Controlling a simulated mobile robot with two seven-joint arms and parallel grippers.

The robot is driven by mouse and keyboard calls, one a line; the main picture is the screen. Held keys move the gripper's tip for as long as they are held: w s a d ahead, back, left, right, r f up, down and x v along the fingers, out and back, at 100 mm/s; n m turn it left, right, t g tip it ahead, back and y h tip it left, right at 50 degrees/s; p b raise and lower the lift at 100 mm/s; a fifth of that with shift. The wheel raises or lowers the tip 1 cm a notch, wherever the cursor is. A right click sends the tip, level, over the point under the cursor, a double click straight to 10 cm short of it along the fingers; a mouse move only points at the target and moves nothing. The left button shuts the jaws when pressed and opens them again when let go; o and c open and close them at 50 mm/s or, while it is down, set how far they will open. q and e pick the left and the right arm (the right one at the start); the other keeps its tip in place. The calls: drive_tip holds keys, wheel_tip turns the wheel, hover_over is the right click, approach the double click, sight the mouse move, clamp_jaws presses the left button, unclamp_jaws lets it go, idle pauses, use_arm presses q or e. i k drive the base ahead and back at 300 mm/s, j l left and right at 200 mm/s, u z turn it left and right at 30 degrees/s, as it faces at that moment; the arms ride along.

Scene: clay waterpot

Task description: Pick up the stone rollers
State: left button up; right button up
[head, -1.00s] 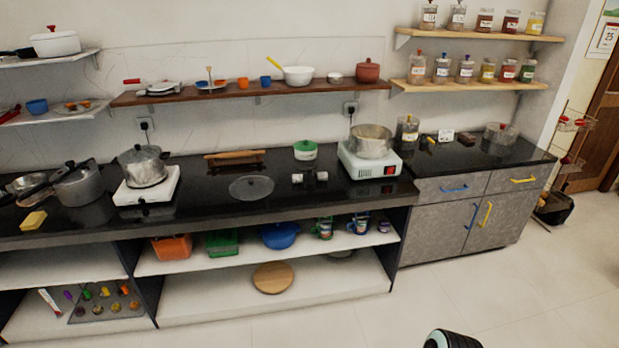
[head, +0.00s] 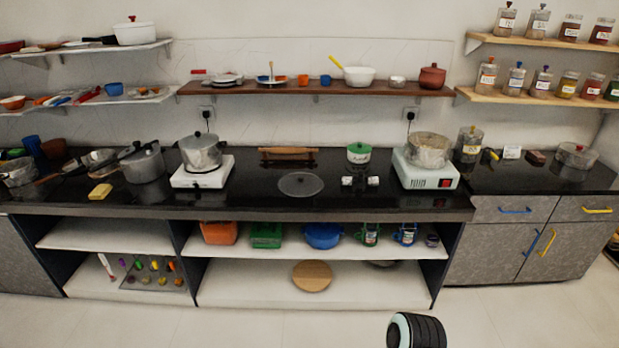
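A small pale and dark roller-shaped item (head: 360,181), which may be the stone rollers, lies on the black counter right of the middle. It is too small to tell whether it is one piece or two. A brown wooden rolling pin (head: 288,151) lies behind it to the left, near the wall. Neither gripper shows in the head view. A black, ribbed part at the bottom edge seems to be one of my arm links.
On the black counter (head: 235,203), a round glass lid (head: 300,183) lies left of the roller-shaped item. A green-and-white pot (head: 359,153) is behind it, and a white stove with a pot (head: 429,150) stands to the right. The floor in front is clear.

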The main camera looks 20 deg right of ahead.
sight(346, 181)
drive_tip(key=l+u, duration=1.1)
drive_tip(key=l, duration=0.35)
drive_tip(key=k+l+u, duration=0.2)
drive_tip(key=l, duration=0.35)
drive_tip(key=i, duration=0.1)
